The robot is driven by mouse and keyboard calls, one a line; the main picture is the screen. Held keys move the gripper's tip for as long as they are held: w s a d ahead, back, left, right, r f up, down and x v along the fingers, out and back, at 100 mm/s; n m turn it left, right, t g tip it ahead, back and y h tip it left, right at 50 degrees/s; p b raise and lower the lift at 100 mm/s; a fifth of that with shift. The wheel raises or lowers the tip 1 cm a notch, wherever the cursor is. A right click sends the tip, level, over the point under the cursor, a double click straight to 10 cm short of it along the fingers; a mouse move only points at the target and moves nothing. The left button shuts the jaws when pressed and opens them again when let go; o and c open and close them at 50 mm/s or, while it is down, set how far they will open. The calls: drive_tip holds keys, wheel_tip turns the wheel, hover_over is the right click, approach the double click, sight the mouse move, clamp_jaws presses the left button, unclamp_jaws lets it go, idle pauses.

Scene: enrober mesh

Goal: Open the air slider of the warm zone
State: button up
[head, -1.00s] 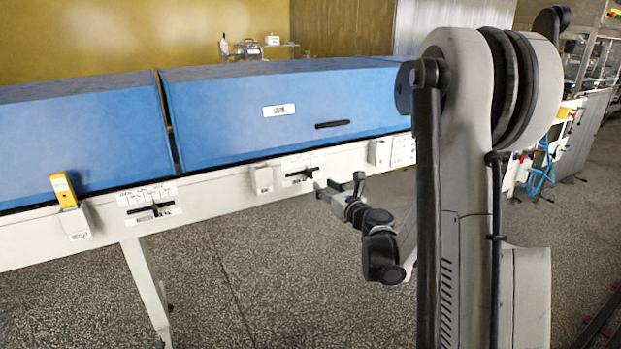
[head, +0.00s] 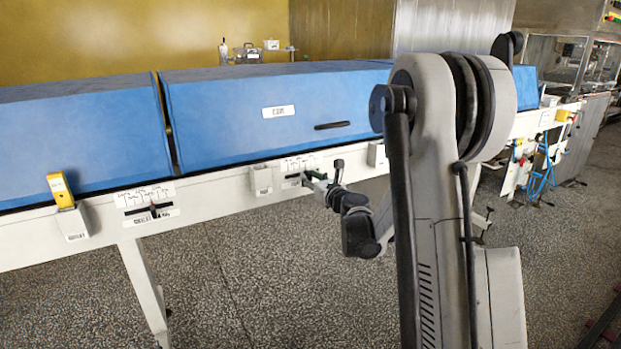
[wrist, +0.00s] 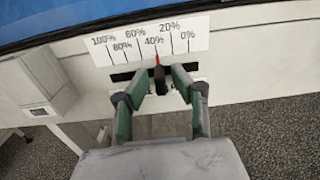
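In the wrist view, a slider with a dark knob (wrist: 158,74) and red pointer sits in a black slot under a printed scale (wrist: 152,38) running from 100% at left to 0% at right. The pointer is near the 40% mark. My gripper (wrist: 160,79) is open, its green-grey fingers either side of the knob, with a gap visible on each side. In the head view my gripper (head: 314,181) is at the right slider plate (head: 291,183) on the white rail. A second slider (head: 152,211) is further left. Zone names are too small to read.
Blue covers (head: 270,110) run above the white rail (head: 215,192). A yellow device (head: 61,190) stands in a holder left of the left slider. A small white box (head: 261,180) is just left of the gripper. The floor in front is clear.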

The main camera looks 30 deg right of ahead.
clamp_jaws()
drive_tip(key=shift+a, duration=1.05)
drive_tip(key=shift+o, duration=1.3)
unclamp_jaws()
drive_tip(key=shift+s+d, duration=0.1)
drive_tip(key=shift+s, duration=0.1)
drive_tip(key=s, duration=1.1)
drive_tip(key=shift+s, duration=0.35)
